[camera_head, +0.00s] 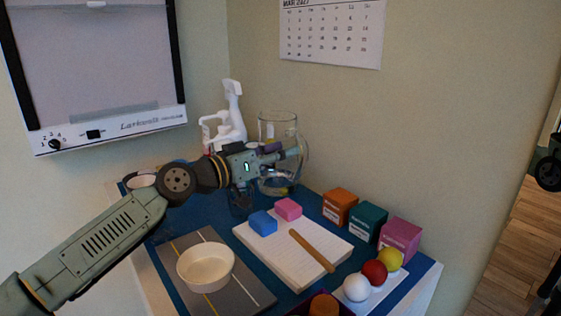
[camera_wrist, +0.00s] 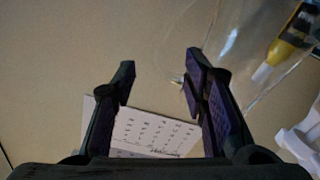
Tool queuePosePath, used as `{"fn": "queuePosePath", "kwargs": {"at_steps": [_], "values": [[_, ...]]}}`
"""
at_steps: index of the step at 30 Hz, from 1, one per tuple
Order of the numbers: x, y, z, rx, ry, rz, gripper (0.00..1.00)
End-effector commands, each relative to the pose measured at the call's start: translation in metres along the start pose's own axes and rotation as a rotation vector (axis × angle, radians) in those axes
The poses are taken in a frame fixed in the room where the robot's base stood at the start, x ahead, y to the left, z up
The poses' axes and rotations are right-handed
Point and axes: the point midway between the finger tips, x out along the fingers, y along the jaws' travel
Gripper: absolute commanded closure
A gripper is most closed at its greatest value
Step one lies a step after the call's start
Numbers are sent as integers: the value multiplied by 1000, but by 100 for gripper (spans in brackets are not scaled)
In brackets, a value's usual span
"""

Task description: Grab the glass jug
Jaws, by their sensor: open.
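The glass jug (camera_head: 279,127) is clear and stands upright at the back of the blue table, near the corner of the walls. In the head view my gripper (camera_head: 290,149) is in front of it and hides part of its middle. In the wrist view my gripper (camera_wrist: 158,80) is open, with its two dark, purple-padded fingers apart and only wall and calendar showing between them. The jug's clear wall (camera_wrist: 235,35) shows at the upper right, beside the right finger. I cannot tell whether the finger touches it.
A white spray bottle (camera_head: 233,112) stands left of the jug. A notepad (camera_head: 270,250) with blue and pink blocks and a wooden stick lies in front. Orange, teal and magenta boxes (camera_head: 368,222) line the right wall. A white bowl (camera_head: 206,268) sits on the left.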

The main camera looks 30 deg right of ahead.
Motion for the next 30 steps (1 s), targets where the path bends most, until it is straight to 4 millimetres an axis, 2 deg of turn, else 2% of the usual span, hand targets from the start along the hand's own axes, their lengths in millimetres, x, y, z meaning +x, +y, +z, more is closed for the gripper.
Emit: {"fn": "queuePosePath", "kwargs": {"at_steps": [5,9,13,22,30], "values": [[15,0,2,0,1,2,60],[37,0,8,1,1,4,60],[52,-1,7,1,2,0,60],[55,-2,7,1,3,-1,61],[55,-2,7,1,3,-1,79]]}}
